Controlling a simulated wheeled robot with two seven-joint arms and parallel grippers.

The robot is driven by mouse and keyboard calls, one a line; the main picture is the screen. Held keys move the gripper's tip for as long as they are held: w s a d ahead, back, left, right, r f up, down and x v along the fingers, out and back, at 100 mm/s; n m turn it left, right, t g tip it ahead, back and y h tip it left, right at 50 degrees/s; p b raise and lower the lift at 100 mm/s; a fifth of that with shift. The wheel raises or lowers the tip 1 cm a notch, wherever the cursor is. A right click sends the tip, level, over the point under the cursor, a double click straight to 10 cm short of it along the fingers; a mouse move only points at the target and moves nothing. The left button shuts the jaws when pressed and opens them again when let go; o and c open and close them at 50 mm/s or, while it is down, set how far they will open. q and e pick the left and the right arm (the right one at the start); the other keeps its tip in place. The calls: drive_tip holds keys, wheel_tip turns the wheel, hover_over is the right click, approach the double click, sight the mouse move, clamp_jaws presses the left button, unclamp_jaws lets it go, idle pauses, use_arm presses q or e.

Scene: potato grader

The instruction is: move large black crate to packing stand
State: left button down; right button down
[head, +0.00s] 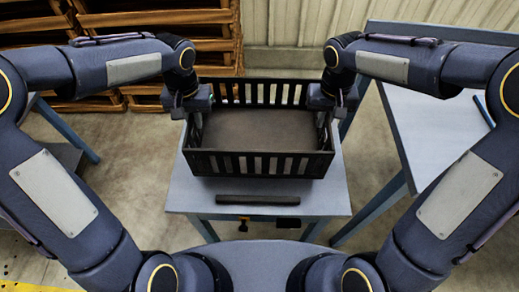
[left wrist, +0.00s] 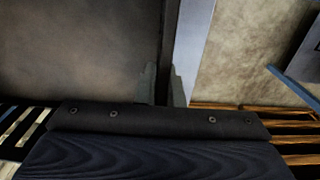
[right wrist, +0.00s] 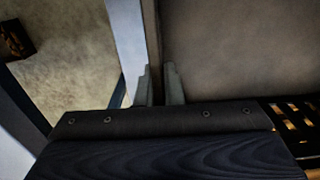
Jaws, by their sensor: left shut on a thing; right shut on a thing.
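The large black crate (head: 261,165) has slatted walls and a flat brown-grey floor, and looks empty. It is over a small blue-grey stand (head: 325,199) in the middle of the head view. I cannot tell whether it touches the top. My left gripper (head: 198,112) is shut on the crate's left wall; its fingers (left wrist: 163,85) straddle the wall in the left wrist view. My right gripper (head: 324,110) is shut on the right wall; its fingers (right wrist: 158,84) straddle it in the right wrist view. The fingertips are partly hidden in the head view.
A dark bar (head: 257,199) lies on the stand in front of the crate. A larger blue-grey table (head: 436,125) stands at the right. Wooden pallets (head: 150,18) are stacked at the back left. Bare concrete floor (head: 140,145) shows left of the stand.

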sight(201, 139)
use_arm(q)
drive_tip(key=shift+f, duration=0.1)
use_arm(e)
drive_tip(key=shift+f, duration=0.1)
